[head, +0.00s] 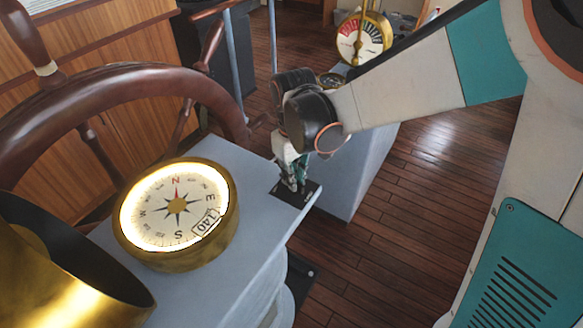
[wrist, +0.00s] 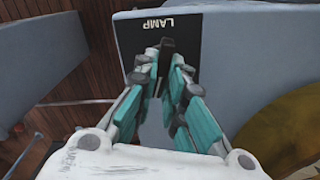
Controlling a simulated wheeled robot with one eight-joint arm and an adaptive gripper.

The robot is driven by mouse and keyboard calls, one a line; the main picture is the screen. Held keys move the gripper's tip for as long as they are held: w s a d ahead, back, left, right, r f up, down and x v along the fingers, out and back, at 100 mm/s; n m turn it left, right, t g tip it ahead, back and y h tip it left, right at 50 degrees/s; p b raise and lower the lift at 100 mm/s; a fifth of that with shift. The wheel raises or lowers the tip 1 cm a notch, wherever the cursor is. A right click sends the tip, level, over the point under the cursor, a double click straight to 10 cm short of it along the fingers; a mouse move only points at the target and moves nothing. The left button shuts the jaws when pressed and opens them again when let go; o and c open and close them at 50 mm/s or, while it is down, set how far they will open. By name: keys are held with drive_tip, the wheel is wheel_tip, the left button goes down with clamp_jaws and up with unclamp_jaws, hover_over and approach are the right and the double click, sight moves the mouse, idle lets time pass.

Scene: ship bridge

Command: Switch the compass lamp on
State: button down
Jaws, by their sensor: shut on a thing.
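The compass (head: 165,222) has a brass rim and sits on the grey console in the head view. Its white dial glows brightly. The black switch plate (head: 309,190) lies at the console's right corner; in the wrist view the plate (wrist: 188,28) reads LAMP, upside down. My gripper (head: 291,184) reaches down over the plate. In the wrist view my gripper (wrist: 166,60) is shut on a small dark switch lever (wrist: 167,45), mostly hidden between the fingertips. Its exact tilt cannot be told.
A wooden ship's wheel (head: 120,95) stands behind the compass, and a brass hood (head: 75,285) is at the lower left. A brass telegraph dial (head: 362,40) stands at the back. Wooden floor (head: 400,235) is open on the right.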

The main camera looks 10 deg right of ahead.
drive_tip(key=shift+m, duration=1.1)
drive_tip(key=shift+d, duration=0.1)
drive_tip(key=c, duration=1.7)
unclamp_jaws()
drive_tip(key=shift+o, duration=0.2)
